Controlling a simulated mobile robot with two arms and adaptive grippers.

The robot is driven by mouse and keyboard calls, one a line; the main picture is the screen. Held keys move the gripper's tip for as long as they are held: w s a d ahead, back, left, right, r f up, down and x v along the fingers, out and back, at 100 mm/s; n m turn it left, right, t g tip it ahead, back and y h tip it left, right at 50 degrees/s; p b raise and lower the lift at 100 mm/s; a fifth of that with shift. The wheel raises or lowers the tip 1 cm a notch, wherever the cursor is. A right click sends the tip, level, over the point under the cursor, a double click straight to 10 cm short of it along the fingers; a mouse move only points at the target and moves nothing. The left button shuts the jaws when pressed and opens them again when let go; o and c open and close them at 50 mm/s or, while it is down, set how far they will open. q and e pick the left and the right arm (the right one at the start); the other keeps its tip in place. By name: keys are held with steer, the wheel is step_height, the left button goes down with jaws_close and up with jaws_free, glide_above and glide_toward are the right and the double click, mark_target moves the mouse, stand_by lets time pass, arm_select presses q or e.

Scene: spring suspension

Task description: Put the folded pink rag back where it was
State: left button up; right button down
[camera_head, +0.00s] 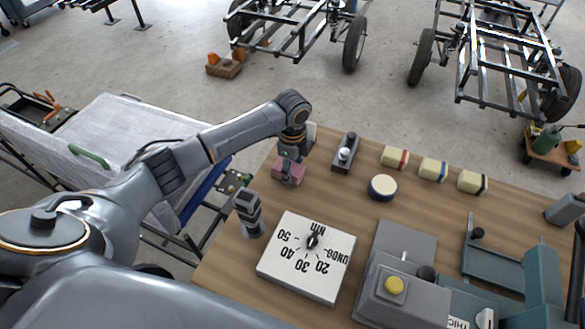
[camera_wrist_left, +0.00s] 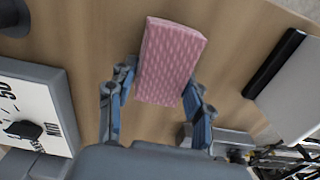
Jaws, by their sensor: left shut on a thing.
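The folded pink rag (camera_head: 290,172) is a small pink block at the far left part of the wooden table. In the left wrist view the rag (camera_wrist_left: 169,62) shows a pale woven pattern and sits between both fingers. My left gripper (camera_head: 288,163) points down on the rag. In the left wrist view the fingers of my left gripper (camera_wrist_left: 158,98) are shut on its near part. I cannot tell whether the rag touches the table (camera_head: 335,205). My right gripper is not in view.
A dial scale (camera_head: 280,265) and a small grey device (camera_head: 250,215) stand nearer me. A dark block with a white knob (camera_head: 345,153), a round tin (camera_head: 383,187) and several cream rolls (camera_head: 433,169) lie to the right. Grey and teal machines fill the right side. A covered cart stands left.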

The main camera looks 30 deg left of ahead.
mark_target(292, 169)
arm_select(q)
steer(key=shift+f, duration=0.3)
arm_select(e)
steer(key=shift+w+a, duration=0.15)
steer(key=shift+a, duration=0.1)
arm_select(q)
steer(key=o, duration=1.5)
steer(key=shift+o, duration=0.2)
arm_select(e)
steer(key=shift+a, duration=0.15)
arm_select(q)
step_height(292, 169, up, 12)
steer(key=b, duration=0.1)
steer(key=shift+r, duration=0.15)
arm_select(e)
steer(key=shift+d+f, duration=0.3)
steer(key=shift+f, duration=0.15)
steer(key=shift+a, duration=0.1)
